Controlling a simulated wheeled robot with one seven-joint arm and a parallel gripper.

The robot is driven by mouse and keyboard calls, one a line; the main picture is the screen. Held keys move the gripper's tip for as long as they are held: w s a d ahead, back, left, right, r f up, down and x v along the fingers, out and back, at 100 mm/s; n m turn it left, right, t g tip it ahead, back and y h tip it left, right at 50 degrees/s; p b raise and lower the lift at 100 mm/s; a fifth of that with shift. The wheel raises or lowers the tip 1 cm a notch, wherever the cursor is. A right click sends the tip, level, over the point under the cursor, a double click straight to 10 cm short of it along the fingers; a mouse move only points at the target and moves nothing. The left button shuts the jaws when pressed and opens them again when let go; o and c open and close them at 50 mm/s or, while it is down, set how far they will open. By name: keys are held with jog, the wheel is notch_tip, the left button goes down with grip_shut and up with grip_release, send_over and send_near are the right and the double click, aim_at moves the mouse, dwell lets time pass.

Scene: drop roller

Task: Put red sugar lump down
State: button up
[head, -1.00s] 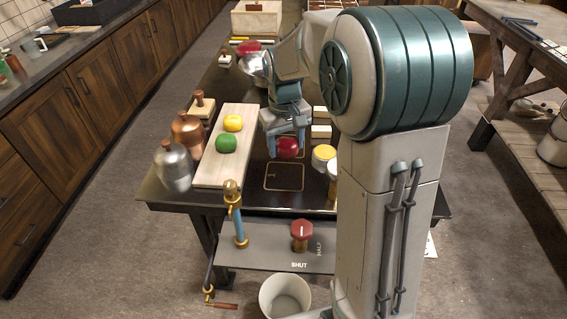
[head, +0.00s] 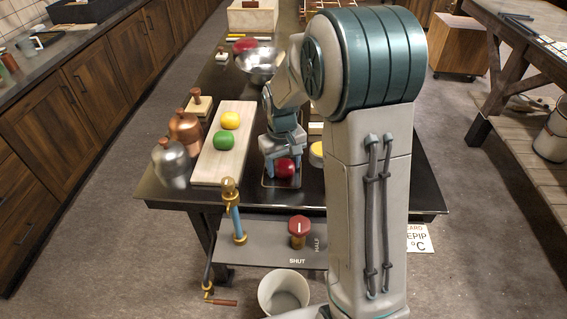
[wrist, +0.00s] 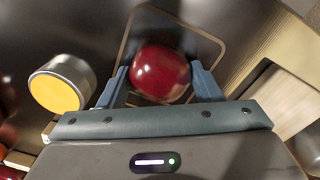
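The red sugar lump (head: 285,168) is a round, glossy red piece at the near part of the dark table, over a thin outlined square (head: 271,184). In the wrist view the lump (wrist: 160,73) sits between the two blue fingers of my gripper (wrist: 160,80), one close against each side. My gripper (head: 284,160) is shut on it, low over the table. The outline (wrist: 190,28) surrounds the lump in the wrist view. I cannot tell whether the lump's underside touches the table.
A pale board (head: 217,165) with a yellow lump (head: 230,120) and a green lump (head: 224,140) lies to the left. A yellow-topped tin (wrist: 62,83) stands close by on the right in the head view. Copper and steel jars (head: 172,166) stand at the left edge.

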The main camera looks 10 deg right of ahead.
aim_at(283, 162)
jog(key=shift+o, duration=1.4)
notch_tip(283, 162, up, 12)
jog(key=s+m+t, duration=0.2)
jog(key=s+t, duration=0.1)
jog(key=s, duration=1.8)
jog(key=shift+s+f, duration=0.2)
jog(key=shift+f, duration=0.15)
